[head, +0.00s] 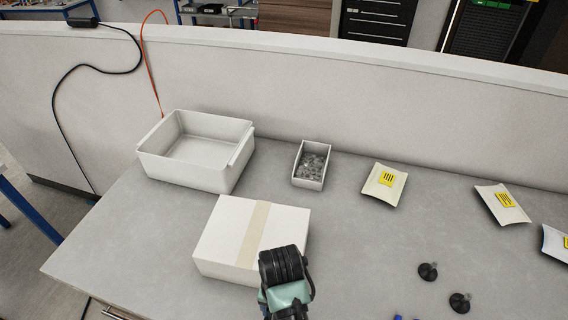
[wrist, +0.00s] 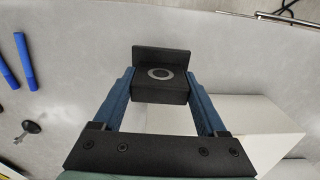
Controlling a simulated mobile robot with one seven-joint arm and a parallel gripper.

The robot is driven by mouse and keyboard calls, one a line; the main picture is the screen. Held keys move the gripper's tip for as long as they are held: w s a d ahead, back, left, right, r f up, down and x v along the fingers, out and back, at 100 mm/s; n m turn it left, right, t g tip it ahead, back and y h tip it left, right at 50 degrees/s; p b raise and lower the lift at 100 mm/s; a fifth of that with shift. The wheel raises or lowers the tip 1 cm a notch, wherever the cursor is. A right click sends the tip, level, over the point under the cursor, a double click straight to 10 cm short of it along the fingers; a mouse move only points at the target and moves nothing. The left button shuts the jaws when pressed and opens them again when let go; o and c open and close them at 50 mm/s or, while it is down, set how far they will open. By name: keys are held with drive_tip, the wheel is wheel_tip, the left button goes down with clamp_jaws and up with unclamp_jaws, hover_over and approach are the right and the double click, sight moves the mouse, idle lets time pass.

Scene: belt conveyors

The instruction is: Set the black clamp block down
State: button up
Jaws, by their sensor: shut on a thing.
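The black clamp block (wrist: 160,62) shows in the wrist view, with a raised back edge and a grey ring on its face. My gripper (wrist: 161,86) is shut on it, one blue finger on each side. The block is over the grey table (wrist: 245,60); I cannot tell whether it touches the surface. In the head view my arm's end shows at the bottom centre, by the front right corner of the white box (head: 218,235), and the block is hidden there.
A white open bin (head: 205,178) and a small bin of clear parts (head: 310,165) stand at the back. Several curved pieces with yellow labels (head: 384,184) lie to the right. Black knobs (head: 428,271) and blue pens (wrist: 24,62) are nearby.

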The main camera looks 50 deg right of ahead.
drive_tip(key=shift+f+p, duration=0.35)
drive_tip(key=shift+f, duration=1.8)
drive_tip(key=shift+f, duration=0.2)
drive_tip(key=o, duration=1.4)
drive_tip(key=shift+o, duration=0.2)
drive_tip(key=shift+r, duration=0.15)
wheel_tip(320, 180, up, 11)
drive_tip(key=shift+r, duration=0.2)
drive_tip(key=shift+r+p, duration=0.4)
